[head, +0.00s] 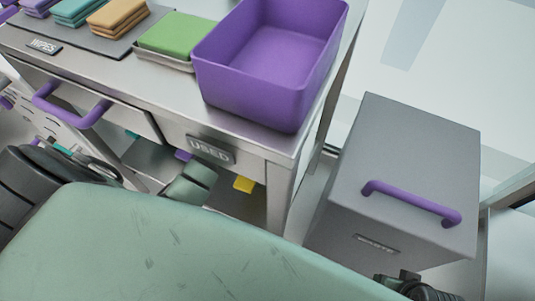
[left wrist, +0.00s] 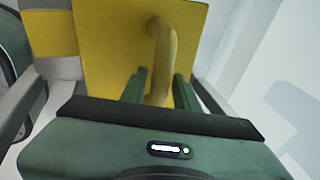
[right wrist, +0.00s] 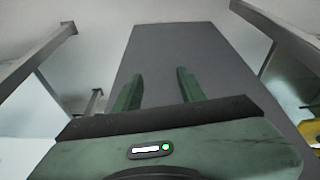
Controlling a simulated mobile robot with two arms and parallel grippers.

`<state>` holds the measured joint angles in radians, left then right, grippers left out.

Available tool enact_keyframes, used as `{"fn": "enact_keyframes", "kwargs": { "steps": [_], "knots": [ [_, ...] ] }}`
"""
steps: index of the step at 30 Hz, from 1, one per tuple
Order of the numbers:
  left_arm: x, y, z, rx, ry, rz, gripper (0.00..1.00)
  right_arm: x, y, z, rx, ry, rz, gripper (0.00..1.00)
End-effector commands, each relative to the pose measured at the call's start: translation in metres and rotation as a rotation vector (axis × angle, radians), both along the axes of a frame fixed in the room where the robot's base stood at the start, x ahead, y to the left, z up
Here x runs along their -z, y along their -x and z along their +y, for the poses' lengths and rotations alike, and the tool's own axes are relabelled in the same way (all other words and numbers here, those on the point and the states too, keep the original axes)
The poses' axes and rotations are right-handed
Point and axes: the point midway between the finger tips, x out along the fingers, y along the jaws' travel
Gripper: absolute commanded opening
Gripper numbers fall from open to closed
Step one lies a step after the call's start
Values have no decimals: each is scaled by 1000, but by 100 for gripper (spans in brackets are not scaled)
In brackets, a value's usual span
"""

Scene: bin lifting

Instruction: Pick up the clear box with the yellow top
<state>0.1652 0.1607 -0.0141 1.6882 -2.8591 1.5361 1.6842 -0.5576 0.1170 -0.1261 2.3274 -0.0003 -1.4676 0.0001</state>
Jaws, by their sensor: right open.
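The yellow top (left wrist: 105,40) fills the middle of the left wrist view, with a yellow handle (left wrist: 162,40) standing up from it. My left gripper (left wrist: 160,80) has its two green fingers on either side of the handle and appears closed on it. In the head view only a small part of the yellow top (head: 243,184) shows below the table. The clear body of the box is hidden or hard to make out. My right gripper (right wrist: 157,76) is open and empty in front of a plain grey surface (right wrist: 190,55).
A steel table (head: 150,90) holds a purple bin (head: 260,60) and stacked coloured wipes (head: 180,32). A grey waste bin (head: 410,150) with a purple handle stands right of the table. Table legs and frame bars limit the room around the yellow top.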

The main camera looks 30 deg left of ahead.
Motion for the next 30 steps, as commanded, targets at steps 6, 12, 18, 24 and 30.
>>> {"fn": "enact_keyframes", "kwargs": {
  "steps": [6, 12, 18, 24, 30],
  "knots": [
    [1, 0, 0, 0, 0, 2, 31, 2, -1, 0, 0, 0, -1, 41],
    [3, 1, 0, 0, 0, 2, 31, 6, -1, 0, 0, 1, 5, 41],
    [3, 0, 0, 0, 0, 2, 0, 10, 0, 0, -1, 2, 11, 41],
    [3, 1, 0, 0, 0, 2, 0, 9, -1, 0, -1, 1, 7, 41],
    [4, 1, 0, 1, -1, 3, 0, 8, -1, 1, -1, 0, 4, 41]
  ]
}}
